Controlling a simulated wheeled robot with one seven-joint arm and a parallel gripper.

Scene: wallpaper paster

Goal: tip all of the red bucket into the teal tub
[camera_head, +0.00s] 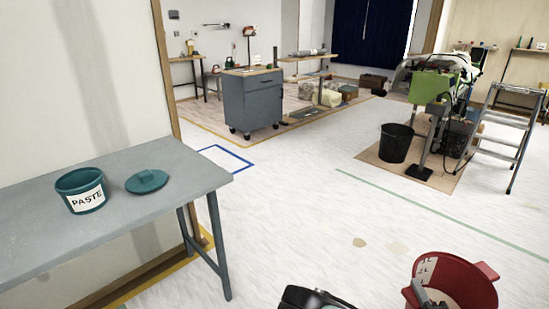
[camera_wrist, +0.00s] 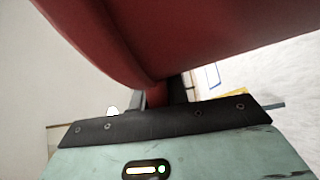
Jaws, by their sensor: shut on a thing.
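The red bucket (camera_head: 464,278) is at the bottom right of the head view, held upright or nearly so, with pale contents partly visible inside. My gripper (camera_wrist: 162,95) is shut on the bucket, whose red wall (camera_wrist: 180,35) fills the top of the wrist view. The fingertips are mostly hidden behind the bucket there. The teal tub (camera_head: 82,190), labelled PASTE, stands open on the grey table (camera_head: 130,225) at the left. Its teal lid (camera_head: 147,181) lies beside it on the right. The bucket is well apart from the tub, across the floor.
A grey wheeled cabinet (camera_head: 252,98) stands at the back. A black bucket (camera_head: 396,143), a green machine (camera_head: 430,95) and a stepladder (camera_head: 510,130) stand at the right. The floor between the grey table and the red bucket is clear, with flat stains.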

